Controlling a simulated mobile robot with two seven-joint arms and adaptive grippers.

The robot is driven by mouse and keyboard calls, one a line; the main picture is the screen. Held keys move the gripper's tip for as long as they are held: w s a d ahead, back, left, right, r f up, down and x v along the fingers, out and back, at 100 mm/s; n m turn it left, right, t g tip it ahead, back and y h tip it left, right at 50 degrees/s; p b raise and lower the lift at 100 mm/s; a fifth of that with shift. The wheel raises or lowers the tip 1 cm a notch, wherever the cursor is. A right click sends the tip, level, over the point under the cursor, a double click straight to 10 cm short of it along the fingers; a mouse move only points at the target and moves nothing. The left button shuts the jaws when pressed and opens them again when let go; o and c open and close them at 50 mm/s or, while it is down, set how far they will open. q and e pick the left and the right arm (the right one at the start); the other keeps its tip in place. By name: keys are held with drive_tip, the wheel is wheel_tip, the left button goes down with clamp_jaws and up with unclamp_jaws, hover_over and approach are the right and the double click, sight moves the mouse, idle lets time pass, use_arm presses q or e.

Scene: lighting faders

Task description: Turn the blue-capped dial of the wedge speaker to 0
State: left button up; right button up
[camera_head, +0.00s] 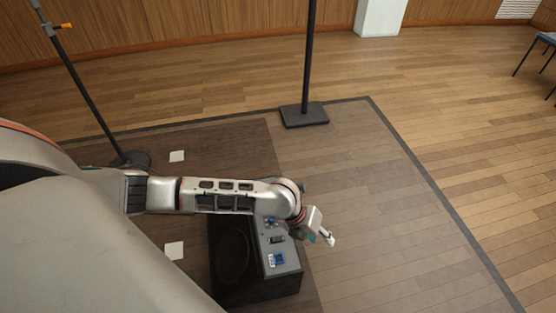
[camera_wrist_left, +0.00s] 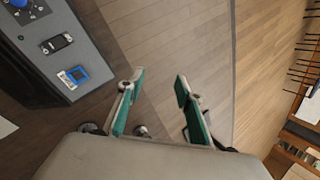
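The wedge speaker (camera_head: 255,289) is a black box on the floor, with a grey control panel (camera_head: 291,262) on its right side. My left arm passes over its far end. In the left wrist view the blue-capped dial (camera_wrist_left: 19,4) is at the top left corner of the picture, on the grey panel (camera_wrist_left: 88,50), partly cut off by the frame edge. Its pointer setting is too small to read. My left gripper (camera_head: 327,239) is to the right of the panel, apart from it. The left wrist view shows its two green-padded fingers (camera_wrist_left: 160,88) spread and empty. My right gripper is not shown.
The panel also carries a dark switch (camera_wrist_left: 57,43) and a blue square part (camera_wrist_left: 73,77). A black stand base (camera_head: 304,115) stands behind, and another stand (camera_head: 130,159) at the left. The floor right of the speaker is clear.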

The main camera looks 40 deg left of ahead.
use_arm(q)
drive_tip(key=w+a+f+m+g+y+b, duration=0.1)
drive_tip(key=a+f+m+b, duration=0.1)
drive_tip(key=a, duration=0.5)
drive_tip(key=w+a+f+m+g+y+b, duration=0.1)
drive_tip(key=a+f+m+y+b, duration=0.1)
drive_tip(key=a, duration=0.5)
drive_tip(key=w+a+f+m+g+y+b, duration=0.1)
drive_tip(key=a+f+m+b, duration=0.1)
drive_tip(key=a+f+m, duration=0.2)
drive_tip(key=shift+w+a+m+g+y, duration=0.2)
drive_tip(key=shift+a+m, duration=0.1)
drive_tip(key=shift+a, duration=0.55)
drive_tip(key=shift+w+a+m+g+y, duration=0.15)
drive_tip(key=shift+a+m, duration=0.15)
drive_tip(key=shift+a, duration=0.55)
drive_tip(key=shift+a+f, duration=0.1)
drive_tip(key=shift+f, duration=0.2)
wheel_tip(320, 180, down, 6)
drive_tip(key=b, duration=0.2)
drive_tip(key=shift+s+b, duration=0.1)
drive_tip(key=shift+b, duration=0.3)
drive_tip(key=shift+f, duration=0.35)
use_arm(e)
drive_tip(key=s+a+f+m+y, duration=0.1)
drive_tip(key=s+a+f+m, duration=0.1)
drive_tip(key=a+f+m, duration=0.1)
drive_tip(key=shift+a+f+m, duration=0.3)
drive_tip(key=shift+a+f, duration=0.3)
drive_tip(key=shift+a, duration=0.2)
